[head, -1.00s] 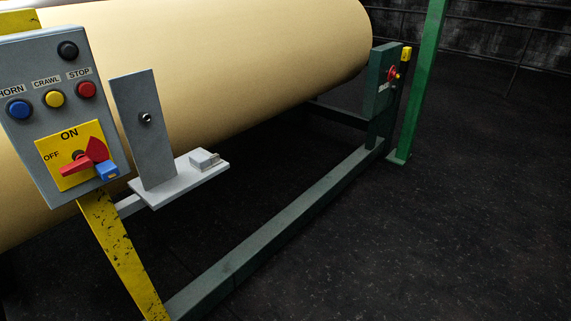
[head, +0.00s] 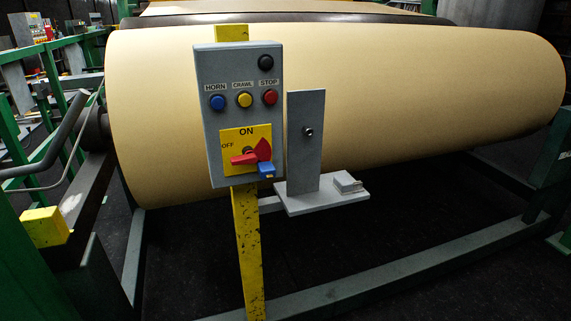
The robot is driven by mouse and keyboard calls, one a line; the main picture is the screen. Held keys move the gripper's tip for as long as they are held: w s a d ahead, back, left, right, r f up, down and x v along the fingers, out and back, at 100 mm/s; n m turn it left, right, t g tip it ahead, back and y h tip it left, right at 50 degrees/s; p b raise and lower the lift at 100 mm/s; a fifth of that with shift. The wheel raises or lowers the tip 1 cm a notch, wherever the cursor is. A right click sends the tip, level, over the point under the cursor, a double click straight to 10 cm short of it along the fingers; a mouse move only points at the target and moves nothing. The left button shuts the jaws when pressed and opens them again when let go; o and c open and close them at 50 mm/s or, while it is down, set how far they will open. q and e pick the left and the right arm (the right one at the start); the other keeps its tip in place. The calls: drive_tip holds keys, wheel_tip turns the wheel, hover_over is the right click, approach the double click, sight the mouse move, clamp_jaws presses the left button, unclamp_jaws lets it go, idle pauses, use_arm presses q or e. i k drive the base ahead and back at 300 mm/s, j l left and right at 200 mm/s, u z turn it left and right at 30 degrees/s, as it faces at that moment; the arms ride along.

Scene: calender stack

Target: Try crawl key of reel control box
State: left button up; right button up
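The reel control box (head: 211,130) is a grey panel on a yellow post (head: 247,250), near the middle of the head view. It carries a blue HORN button (head: 217,102), a yellow CRAWL button (head: 245,100) and a red STOP button (head: 270,97). A black knob (head: 265,62) is above them. Below is a yellow ON/OFF plate (head: 232,134) with a red rotary handle (head: 243,159) and a blue piece (head: 266,169) by it. The handle's red tip points left. Neither of my grippers shows in the view.
A large tan roll (head: 430,100) lies behind the box. A grey bracket with a flat shelf (head: 300,201) stands right of the post. Green frame beams (head: 370,285) run along the floor. Green rails and a yellow block (head: 45,227) are at left.

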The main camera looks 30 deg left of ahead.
sight(244, 100)
drive_tip(key=j+u, duration=0.15)
drive_tip(key=u, duration=1)
